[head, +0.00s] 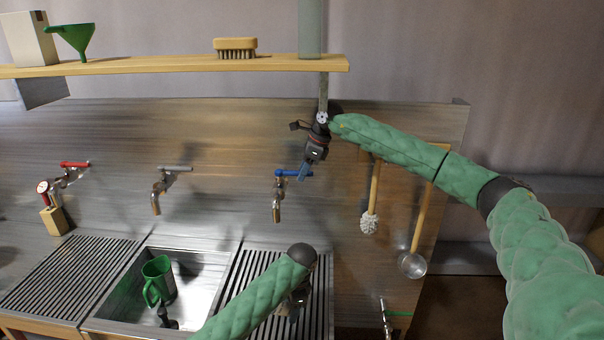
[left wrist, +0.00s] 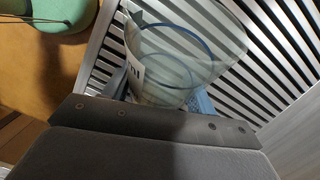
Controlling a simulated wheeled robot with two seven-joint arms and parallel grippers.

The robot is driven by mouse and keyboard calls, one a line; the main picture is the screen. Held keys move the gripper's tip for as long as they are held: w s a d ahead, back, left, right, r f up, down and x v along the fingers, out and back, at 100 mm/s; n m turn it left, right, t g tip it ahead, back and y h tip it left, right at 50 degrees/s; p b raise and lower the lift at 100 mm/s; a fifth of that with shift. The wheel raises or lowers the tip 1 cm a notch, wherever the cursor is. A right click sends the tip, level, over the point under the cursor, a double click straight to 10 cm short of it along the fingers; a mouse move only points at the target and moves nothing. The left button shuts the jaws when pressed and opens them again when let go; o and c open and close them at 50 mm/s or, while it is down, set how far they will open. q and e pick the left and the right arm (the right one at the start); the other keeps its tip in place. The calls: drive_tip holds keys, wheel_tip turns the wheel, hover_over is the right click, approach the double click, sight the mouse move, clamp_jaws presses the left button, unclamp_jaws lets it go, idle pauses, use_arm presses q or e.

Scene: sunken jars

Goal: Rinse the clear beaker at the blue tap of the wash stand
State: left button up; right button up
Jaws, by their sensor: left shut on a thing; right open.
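The clear beaker (left wrist: 185,55) with a blue ring and a white label shows in the left wrist view, over the slatted drain board. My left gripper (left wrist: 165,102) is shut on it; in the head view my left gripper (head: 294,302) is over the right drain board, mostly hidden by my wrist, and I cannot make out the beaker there. The blue tap (head: 278,200) is on the back panel with its blue handle (head: 294,173) on top. My right gripper (head: 304,172) is open, pointing down at the right end of that handle; contact is unclear.
A green mug (head: 158,278) stands in the metal sink (head: 205,270). A red-handled tap (head: 68,175) and a grey-handled tap (head: 160,185) are to the left. A white-headed brush (head: 369,222) and a ladle (head: 412,263) hang at right. A shelf (head: 170,65) runs above.

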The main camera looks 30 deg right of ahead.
drive_tip(key=p+v, duration=0.1)
drive_tip(key=v, duration=0.9)
drive_tip(key=shift+w, duration=0.15)
